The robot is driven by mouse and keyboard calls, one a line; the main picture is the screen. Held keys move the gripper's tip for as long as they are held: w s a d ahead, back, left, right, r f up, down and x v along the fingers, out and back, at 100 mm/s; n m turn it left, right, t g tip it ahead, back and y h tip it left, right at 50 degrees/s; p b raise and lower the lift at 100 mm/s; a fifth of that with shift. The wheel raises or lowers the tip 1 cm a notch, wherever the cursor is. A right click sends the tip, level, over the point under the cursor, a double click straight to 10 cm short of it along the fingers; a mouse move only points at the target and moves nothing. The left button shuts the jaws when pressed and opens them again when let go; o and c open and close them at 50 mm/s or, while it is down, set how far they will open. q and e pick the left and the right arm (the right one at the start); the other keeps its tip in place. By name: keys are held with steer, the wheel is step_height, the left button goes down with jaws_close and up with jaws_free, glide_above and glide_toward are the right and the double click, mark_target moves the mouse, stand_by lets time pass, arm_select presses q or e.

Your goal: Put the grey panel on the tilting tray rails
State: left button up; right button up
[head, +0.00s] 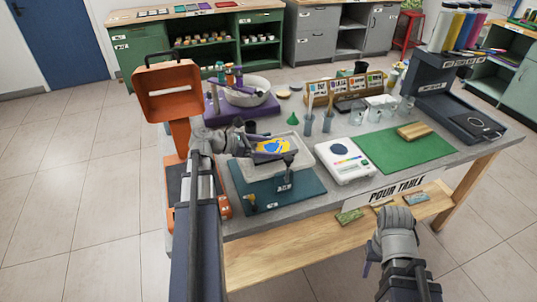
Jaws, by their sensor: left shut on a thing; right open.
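My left gripper (272,156) is low over the pale tilting tray (308,163) on a teal base. It is shut on what looks like the grey panel, seen as a small flat piece with blue and yellow paint (271,145) on top. The gripper and wrist hide much of the panel and its edges. The tray rails are small and partly covered, and I cannot tell whether the panel touches them. My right gripper (371,262) is open and empty, in front of the table's front edge and below its top.
A white scale (345,160) and a green mat (410,150) with a wooden block (414,131) are to the right of the tray. Cups (309,124) and a card rack stand behind. A bowl (247,92) is at the back left. An orange stand (168,90) is at the left edge.

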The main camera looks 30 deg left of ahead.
arm_select(q)
steer(key=shift+f, duration=0.1)
arm_select(e)
steer(key=shift+f, duration=0.15)
arm_select(q)
steer(key=shift+f, duration=0.1)
arm_select(e)
steer(key=shift+f, duration=0.1)
arm_select(q)
steer(key=shift+f, duration=0.15)
steer(key=o, duration=1.2)
steer(key=shift+c, duration=0.2)
steer(key=shift+r, duration=0.3)
steer(key=p+v, duration=0.5)
steer(key=v, duration=0.7)
arm_select(e)
steer(key=shift+r, duration=2.4)
